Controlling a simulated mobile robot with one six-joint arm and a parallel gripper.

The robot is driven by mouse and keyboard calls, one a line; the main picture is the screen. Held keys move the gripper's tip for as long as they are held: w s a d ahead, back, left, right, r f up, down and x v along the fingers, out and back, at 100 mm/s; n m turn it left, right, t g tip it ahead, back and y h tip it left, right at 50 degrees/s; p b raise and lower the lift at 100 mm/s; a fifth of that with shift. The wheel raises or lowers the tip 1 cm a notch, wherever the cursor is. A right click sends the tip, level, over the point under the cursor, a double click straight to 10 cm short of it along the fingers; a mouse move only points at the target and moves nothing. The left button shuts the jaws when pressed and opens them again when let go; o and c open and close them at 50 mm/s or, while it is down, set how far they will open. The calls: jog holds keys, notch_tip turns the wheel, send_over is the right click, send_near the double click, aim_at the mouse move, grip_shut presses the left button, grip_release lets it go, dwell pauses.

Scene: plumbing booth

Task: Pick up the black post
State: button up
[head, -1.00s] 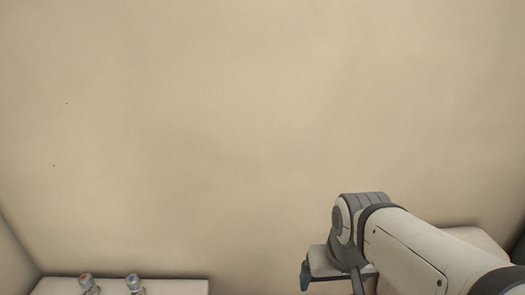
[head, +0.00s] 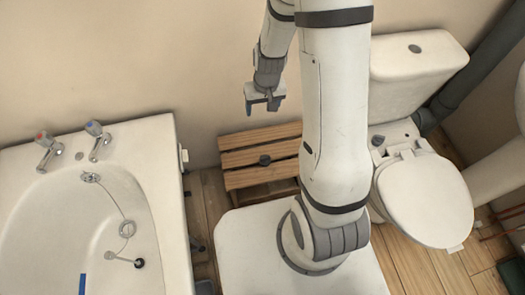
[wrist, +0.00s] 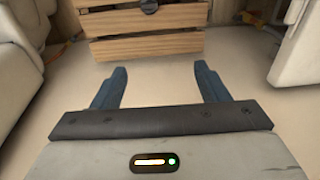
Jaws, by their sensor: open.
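A small dark piece (head: 265,160), which looks like the black post, rests on top of a slatted wooden crate (head: 240,180) in the head view. It also shows, cut by the top edge, in the wrist view (wrist: 149,6), above the front slats of the crate (wrist: 150,45). My gripper (head: 263,106) hangs above the crate in the head view, apart from the dark piece. In the wrist view my gripper (wrist: 157,70) has its two blue fingers spread with nothing between them.
A white bath (head: 160,190) with two taps stands left of the crate. A white toilet (head: 425,200) stands to the right, with a dark pipe (head: 485,65) behind it. Wooden floor shows in the gaps between them. The wall is close behind the crate.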

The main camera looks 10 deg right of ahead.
notch_tip(320, 180, down, 16)
jog(key=b, duration=0.3)
jog(key=g+b, duration=0.1)
jog(key=b, duration=0.1)
send_over(265, 158)
jog(key=shift+h, duration=0.3)
notch_tip(265, 158, down, 9)
jog(key=shift+f, duration=0.15)
notch_tip(265, 158, down, 8)
jog(key=b, duration=0.7)
jog(key=shift+d+f+b, duration=0.1)
jog(key=shift+b, duration=0.2)
jog(key=c, duration=1.1)
